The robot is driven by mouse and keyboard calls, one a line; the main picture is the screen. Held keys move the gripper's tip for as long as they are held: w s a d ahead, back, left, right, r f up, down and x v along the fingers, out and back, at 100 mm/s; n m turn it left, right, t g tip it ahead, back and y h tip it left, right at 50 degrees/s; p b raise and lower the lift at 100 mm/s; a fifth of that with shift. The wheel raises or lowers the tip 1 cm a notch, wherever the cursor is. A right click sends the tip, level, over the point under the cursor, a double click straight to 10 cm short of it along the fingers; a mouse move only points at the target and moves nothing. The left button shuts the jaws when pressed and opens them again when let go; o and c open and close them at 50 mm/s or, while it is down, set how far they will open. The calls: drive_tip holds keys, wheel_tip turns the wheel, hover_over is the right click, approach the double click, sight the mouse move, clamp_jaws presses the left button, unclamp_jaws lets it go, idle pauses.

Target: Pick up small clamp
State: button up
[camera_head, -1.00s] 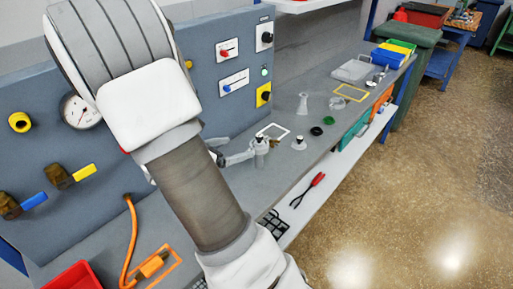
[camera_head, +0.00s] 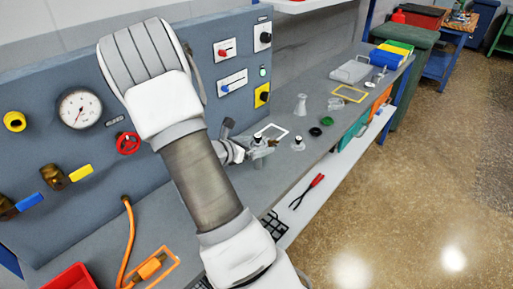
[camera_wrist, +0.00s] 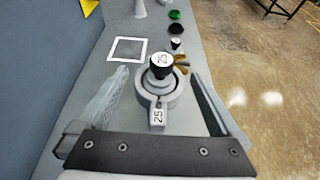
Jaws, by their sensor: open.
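In the wrist view, a grey ring-shaped piece (camera_wrist: 172,97), which looks like the small clamp, sits on the bench with a tab marked 25 towards me. A black knob-like post (camera_wrist: 161,66) with a white top marked 25 stands at its middle. Brass wing-like parts (camera_wrist: 181,69) show just behind it on the right. My gripper (camera_wrist: 158,76) is open, with one finger on each side of the ring and gaps between. In the head view, my gripper (camera_head: 246,150) is at the black-topped post (camera_head: 258,139); the ring is mostly hidden there.
A white square outline (camera_wrist: 127,49) lies behind on the left. Another black-topped piece (camera_head: 298,142), a black ring (camera_head: 316,131) and a green ring (camera_head: 327,121) stand farther along the bench. The blue-grey control panel (camera_head: 110,155) rises at the left. The bench's front edge is close on the right.

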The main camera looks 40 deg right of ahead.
drive_tip(key=c, duration=1.3)
drive_tip(key=shift+r, duration=0.1)
